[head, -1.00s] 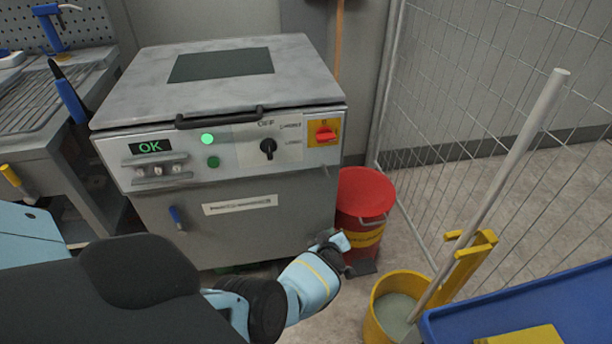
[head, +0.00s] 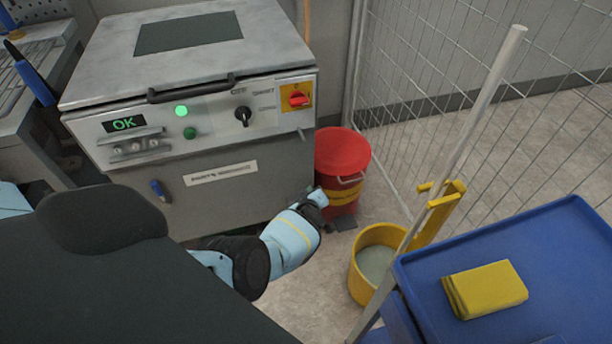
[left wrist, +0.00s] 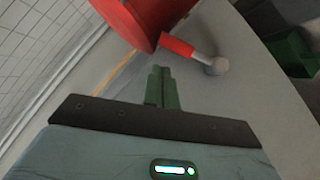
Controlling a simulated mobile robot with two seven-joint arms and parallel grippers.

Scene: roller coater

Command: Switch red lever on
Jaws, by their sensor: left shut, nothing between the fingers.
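A lever with a red grip, a grey shaft and a pale round base (left wrist: 190,50) shows in the left wrist view on a grey surface, ahead and slightly right of the fingers. I cannot make out this lever clearly in the head view. A red rotary switch (head: 298,98) sits on a yellow plate at the right end of the machine's front panel. My left gripper (head: 319,199) is low in front of the machine's right corner. Its green fingers (left wrist: 162,88) are shut, empty and apart from the lever. My right gripper is out of view.
The grey machine (head: 225,205) shows "OK" on its display. A red bin (head: 342,153) stands beside it, close to my left gripper. A yellow bucket (head: 362,285) with a pole and a blue cart (head: 550,240) are at the right. A wire fence (head: 440,90) stands behind.

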